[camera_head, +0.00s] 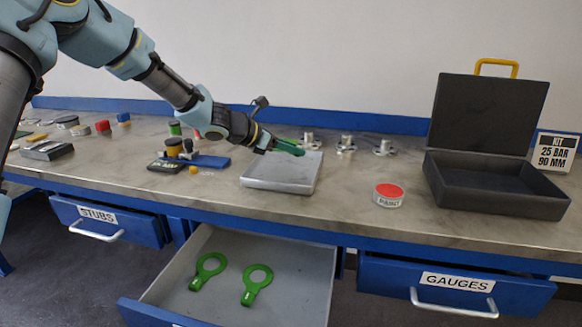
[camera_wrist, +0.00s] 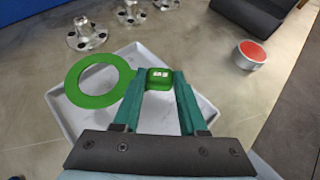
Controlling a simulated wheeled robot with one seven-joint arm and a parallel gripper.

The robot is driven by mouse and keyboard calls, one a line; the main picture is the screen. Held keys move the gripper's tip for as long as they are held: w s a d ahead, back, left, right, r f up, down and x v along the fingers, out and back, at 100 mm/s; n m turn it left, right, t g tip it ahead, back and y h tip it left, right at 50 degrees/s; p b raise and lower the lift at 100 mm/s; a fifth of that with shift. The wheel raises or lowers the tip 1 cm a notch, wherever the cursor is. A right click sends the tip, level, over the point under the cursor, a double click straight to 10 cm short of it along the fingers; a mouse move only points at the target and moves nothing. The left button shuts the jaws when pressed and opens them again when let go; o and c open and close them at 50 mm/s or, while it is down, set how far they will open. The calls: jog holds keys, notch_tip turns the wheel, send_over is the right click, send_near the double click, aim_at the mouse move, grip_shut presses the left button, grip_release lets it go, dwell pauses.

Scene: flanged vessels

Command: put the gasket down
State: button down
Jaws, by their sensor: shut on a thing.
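A green ring gasket with a square tab shows in the wrist view (camera_wrist: 125,80); the tab is between the fingertips and the ring reaches out to the left. My gripper (camera_wrist: 158,85) is shut on that tab. In the head view my gripper (camera_head: 278,146) holds the gasket (camera_head: 289,147) above the white tray (camera_head: 262,182). The tray also shows below the gasket in the wrist view (camera_wrist: 68,127), and its visible floor is bare. I cannot tell the height of the gasket above it.
Several metal flanges (camera_head: 346,145) stand behind the tray. A red-topped tin (camera_head: 389,195) and an open black case (camera_head: 500,187) are to the right. An open drawer (camera_head: 305,270) below holds two green ring gaskets (camera_head: 257,284). Small tools and blocks (camera_head: 172,148) lie to the left.

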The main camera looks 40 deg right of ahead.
aim_at(292, 176)
jog(key=shift+f, duration=2.9)
jog(key=shift+f, duration=0.15)
jog(key=shift+c, duration=2.2)
grip_release()
jog(key=shift+r, duration=0.25)
jog(key=b+v, duration=0.1)
jog(key=v, duration=1.1)
jog(key=shift+f, duration=0.15)
